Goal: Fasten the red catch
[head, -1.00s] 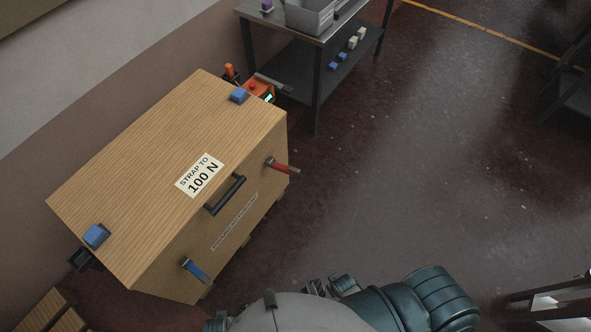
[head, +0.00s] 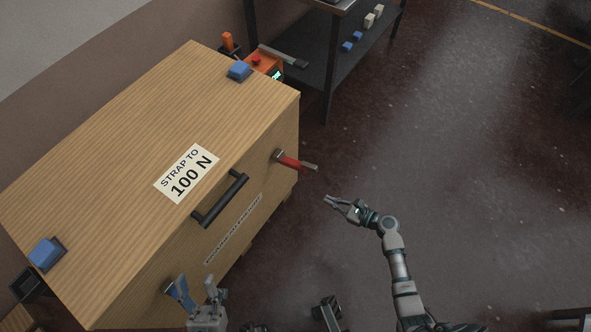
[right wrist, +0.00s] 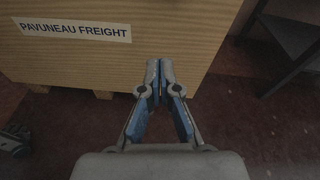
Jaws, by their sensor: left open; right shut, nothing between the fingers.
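The red catch (head: 293,162) is on the front of the wooden crate (head: 110,130), near its right end. Its lever sticks out away from the crate face, with a metal tip. My right gripper (head: 328,200) is shut and empty, a little below and right of the red catch, apart from it. In the right wrist view its fingertips (right wrist: 160,64) meet in front of the crate; the red catch does not show there. A blue catch (head: 177,291) sticks out at the crate's near left. My left gripper (head: 203,290) is open beside it; I cannot tell whether they touch.
A black handle (head: 220,199) is between the catches. Blue blocks (head: 239,71) (head: 45,253) sit on the lid's corners. An orange device (head: 266,65) stands behind the crate, near a metal table (head: 329,75).

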